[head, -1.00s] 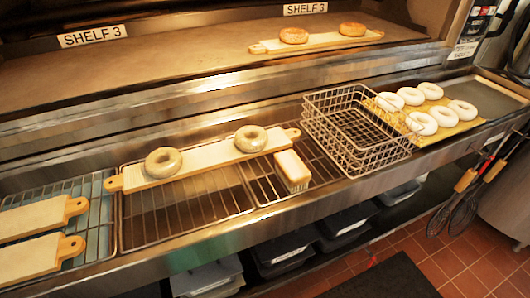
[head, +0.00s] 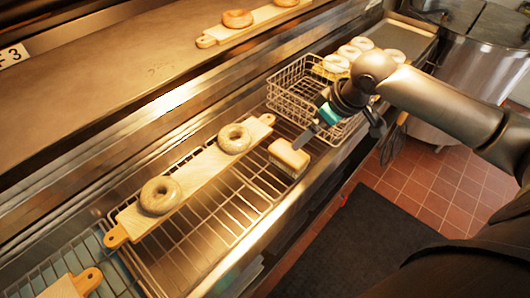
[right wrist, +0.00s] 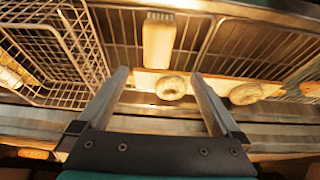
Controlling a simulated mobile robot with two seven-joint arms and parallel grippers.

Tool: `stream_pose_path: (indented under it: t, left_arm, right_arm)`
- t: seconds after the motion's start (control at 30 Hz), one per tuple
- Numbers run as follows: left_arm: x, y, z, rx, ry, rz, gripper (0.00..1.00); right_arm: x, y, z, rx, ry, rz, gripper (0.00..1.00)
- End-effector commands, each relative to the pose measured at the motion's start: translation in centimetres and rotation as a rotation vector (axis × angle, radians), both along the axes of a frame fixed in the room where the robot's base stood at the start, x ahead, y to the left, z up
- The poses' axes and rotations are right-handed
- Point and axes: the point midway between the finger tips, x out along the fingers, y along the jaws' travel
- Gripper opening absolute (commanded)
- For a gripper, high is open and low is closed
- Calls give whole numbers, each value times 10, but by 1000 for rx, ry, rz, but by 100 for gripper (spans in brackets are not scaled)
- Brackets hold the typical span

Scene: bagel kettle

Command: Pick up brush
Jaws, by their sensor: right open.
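The brush (head: 289,157), a tan block with pale bristles below, stands on the wire rack beside the wire basket. It also shows in the right wrist view (right wrist: 159,44), beyond the fingertips and roughly lined up with the gap between them. My right gripper (head: 306,137) is just behind and to the right of the brush in the head view. In the right wrist view the gripper (right wrist: 158,76) is open, with nothing between its fingers. I cannot tell its exact height over the brush. My left gripper is not in view.
A wire basket (head: 283,101) stands close to the brush, next to my right gripper. A wooden board (head: 196,175) with two bagels lies on the other side. White bagels (head: 352,52) sit farther back. The counter's metal front edge (head: 243,262) runs below the rack.

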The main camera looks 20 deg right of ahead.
Motion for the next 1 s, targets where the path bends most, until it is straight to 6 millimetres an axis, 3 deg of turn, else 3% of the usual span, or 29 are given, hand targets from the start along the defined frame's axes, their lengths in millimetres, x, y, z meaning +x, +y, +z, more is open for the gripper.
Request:
stream_pose_path:
  t: [0.4,0.77,1.0]
  left_arm:
    - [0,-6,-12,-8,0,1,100]
    - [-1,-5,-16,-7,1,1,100]
    - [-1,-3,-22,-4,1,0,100]
  right_arm:
    - [29,13,-72,4,0,-1,100]
    - [41,16,-98,3,0,-1,100]
    - [53,19,-128,3,0,-1,100]
